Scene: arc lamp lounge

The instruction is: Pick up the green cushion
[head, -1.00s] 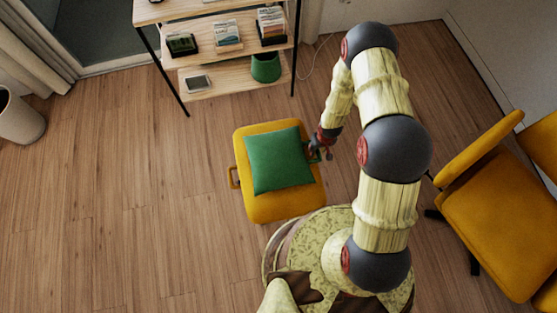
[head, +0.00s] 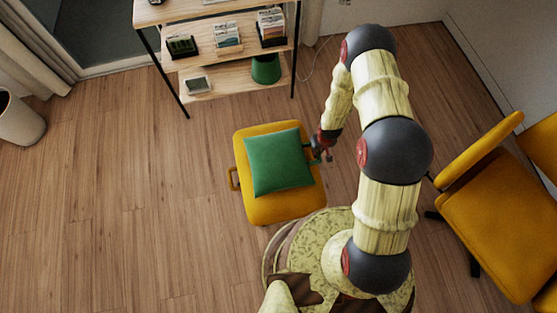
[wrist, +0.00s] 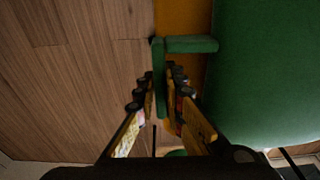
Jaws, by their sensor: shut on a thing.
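The green cushion (head: 278,162) lies on top of a yellow padded stool (head: 262,212) in the head view. A green strap loop sticks out from its right side. In the wrist view the cushion (wrist: 265,75) fills the right side, and its green loop (wrist: 188,44) reaches left from it. My gripper (head: 320,153) is at the stool's right edge, beside the cushion. In the wrist view my gripper's fingers (wrist: 162,75) stand on both sides of the loop's hanging strap and are shut on it. The cushion appears to rest on the stool.
A shelf (head: 228,47) with small items and a green pot (head: 265,70) stands behind the stool. A yellow chair (head: 490,215) stands at the right. A pale bin (head: 20,120) is at the far left. The wooden floor left of the stool is clear.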

